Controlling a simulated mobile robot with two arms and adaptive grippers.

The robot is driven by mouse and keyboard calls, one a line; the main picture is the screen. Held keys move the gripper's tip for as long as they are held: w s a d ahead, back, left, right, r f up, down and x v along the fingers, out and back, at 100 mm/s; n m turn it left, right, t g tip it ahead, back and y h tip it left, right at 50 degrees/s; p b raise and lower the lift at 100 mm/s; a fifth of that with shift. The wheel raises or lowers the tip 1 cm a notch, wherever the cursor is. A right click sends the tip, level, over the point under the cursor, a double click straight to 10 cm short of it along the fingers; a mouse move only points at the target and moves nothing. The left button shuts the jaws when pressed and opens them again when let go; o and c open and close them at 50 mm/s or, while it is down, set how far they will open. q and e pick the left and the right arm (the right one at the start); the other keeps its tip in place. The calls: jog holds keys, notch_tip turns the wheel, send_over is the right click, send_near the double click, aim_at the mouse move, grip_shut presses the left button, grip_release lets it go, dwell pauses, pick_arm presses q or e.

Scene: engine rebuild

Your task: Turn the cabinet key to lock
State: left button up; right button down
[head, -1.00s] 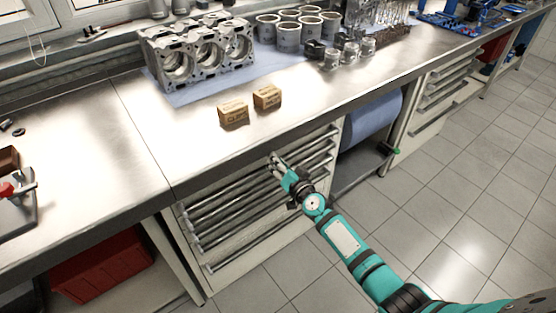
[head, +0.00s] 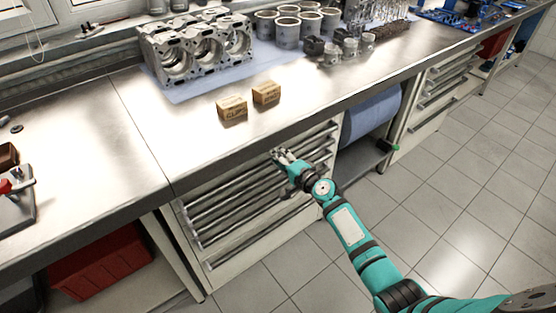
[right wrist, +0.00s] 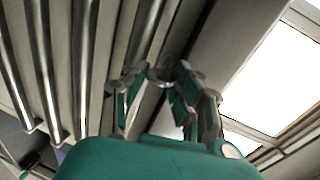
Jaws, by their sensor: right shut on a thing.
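The drawer cabinet (head: 262,240) stands under the metal bench and its drawers, with long silver bar handles, look closed. My right gripper (head: 277,154) is at the top of the cabinet front, just below the bench edge. In the right wrist view the fingers (right wrist: 164,82) are close together around a small round metal piece (right wrist: 167,72) at the cabinet front, which I take to be the key at its lock. The fingers are shut on it and hide most of it. The key's turn angle cannot be made out. My left gripper is not in view.
The bench edge (head: 235,140) overhangs close above my right gripper. Two small cardboard boxes (head: 232,108) and an engine block (head: 195,48) stand on the bench. A blue roll (head: 370,118) hangs right of the cabinet. The tiled floor in front is clear.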

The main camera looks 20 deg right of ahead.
jog(key=shift+m, duration=0.5)
jog(key=c, duration=1)
grip_release()
jog(key=shift+s+d, duration=0.1)
jog(key=shift+s, duration=0.05)
jog(key=v, duration=1.1)
jog(key=shift+s+d, duration=0.25)
jog(key=shift+s, duration=0.1)
jog(key=shift+r, duration=0.15)
